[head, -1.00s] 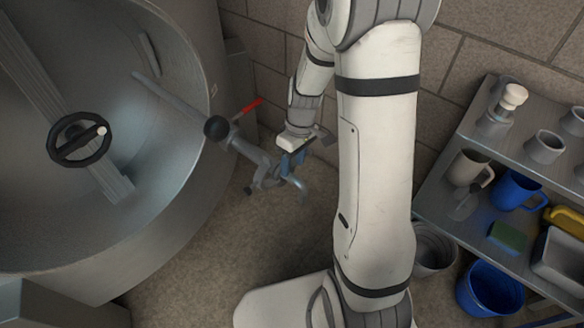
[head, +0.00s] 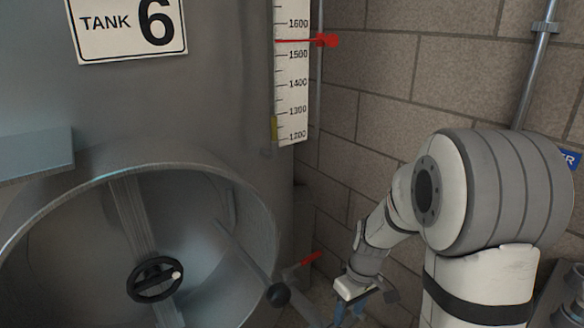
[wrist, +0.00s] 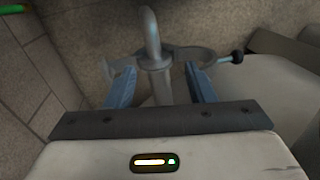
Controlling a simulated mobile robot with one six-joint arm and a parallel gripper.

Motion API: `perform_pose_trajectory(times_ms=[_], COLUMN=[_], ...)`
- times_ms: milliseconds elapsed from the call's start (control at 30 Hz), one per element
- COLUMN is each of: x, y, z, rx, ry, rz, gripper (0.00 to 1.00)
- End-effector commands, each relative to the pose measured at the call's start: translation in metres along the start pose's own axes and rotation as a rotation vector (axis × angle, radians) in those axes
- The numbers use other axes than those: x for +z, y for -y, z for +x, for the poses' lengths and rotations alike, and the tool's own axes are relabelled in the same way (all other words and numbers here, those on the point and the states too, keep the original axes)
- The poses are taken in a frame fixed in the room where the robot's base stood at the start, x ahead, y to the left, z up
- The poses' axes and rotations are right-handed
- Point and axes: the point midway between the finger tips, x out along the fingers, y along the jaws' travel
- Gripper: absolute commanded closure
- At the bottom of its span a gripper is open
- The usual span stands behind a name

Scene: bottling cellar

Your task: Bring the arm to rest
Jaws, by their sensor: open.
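My gripper (head: 350,308) is low in the head view, right of the tank's round door, and the bottom edge partly cuts it off. In the wrist view my gripper (wrist: 162,68) has its two blue fingers apart. A grey curved spout (wrist: 152,40) shows between and beyond the fingers, with no clear grip on it. A clamp-like ring (wrist: 185,54) with a side knob crosses behind them. I cannot tell whether the fingers touch these parts. My arm bends down from its large shoulder joint at right.
The steel tank (head: 215,105) bears a TANK 6 sign (head: 128,28) and a level scale (head: 292,75) with a red pointer (head: 327,41). A red lever (head: 311,259) and a black ball knob (head: 278,294) are left of the gripper. A block wall (head: 400,90) stands behind.

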Motion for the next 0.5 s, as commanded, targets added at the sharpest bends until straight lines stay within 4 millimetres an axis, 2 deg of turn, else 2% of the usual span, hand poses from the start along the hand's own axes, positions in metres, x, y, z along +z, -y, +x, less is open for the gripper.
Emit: perform_pose_trajectory(times_ms=[33, 100, 300, 500], x=[0.004, 0.013, 0.040, 0.071], y=[0.012, 0.024, 0.059, 0.093], z=[-0.049, -0.089, -0.193, -0.285], rx=[0.020, 0.044, 0.107, 0.163], ry=[-0.016, -0.033, -0.088, -0.153], rz=[0.024, 0.070, 0.207, 0.345], gripper=[0.51, 0.51, 0.51, 0.51])
